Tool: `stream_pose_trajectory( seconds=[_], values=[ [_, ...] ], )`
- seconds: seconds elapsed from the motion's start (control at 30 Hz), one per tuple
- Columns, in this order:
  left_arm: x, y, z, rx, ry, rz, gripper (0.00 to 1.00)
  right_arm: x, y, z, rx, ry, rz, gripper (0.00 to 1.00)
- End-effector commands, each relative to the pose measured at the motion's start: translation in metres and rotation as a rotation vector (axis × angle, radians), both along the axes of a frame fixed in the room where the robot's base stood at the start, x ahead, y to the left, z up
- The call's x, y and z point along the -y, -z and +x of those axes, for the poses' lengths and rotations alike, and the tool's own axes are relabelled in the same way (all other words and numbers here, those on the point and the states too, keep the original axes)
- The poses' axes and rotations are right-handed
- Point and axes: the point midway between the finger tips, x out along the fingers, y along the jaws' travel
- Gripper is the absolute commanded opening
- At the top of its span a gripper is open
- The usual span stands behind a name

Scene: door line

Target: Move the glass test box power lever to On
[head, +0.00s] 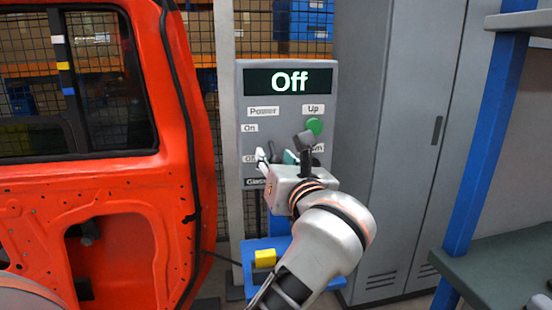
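The grey test box (244,110) stands upright at the centre, its screen (290,81) reading "Off". Its Power label (263,111) is at the left, with an On mark (250,128) above an Off mark (249,158). My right gripper is not in view.
A green button (315,126) sits under the Up label at the box's right. An orange-red car door (190,190) stands close on the left. Grey cabinets (400,150) and a blue post (487,130) are on the right. A yellow block (265,258) is below the box.

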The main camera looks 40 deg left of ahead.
Motion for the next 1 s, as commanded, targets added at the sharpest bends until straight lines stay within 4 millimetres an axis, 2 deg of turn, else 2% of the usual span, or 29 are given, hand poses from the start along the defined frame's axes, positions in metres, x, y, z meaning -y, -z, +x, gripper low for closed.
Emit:
stream_pose_trajectory(
  seconds=[0.2,0.47,0.6,0.83,1.0],
  values=[
    [-0.014,0.001,0.01,0.0,-0.001,0.0,0.34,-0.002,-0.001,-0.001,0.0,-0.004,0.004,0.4],
    [-0.014,0.0,0.01,0.001,0.0,-0.001,0.34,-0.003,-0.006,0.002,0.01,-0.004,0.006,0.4],
    [-0.014,0.0,0.01,0.0,-0.001,0.0,0.0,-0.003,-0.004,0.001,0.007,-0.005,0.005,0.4],
    [-0.014,-0.001,0.011,-0.002,-0.002,-0.002,0.0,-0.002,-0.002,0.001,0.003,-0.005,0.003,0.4],
    [-0.014,-0.005,0.017,-0.014,-0.002,-0.022,0.0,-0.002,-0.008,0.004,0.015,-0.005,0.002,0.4]
  ],
)
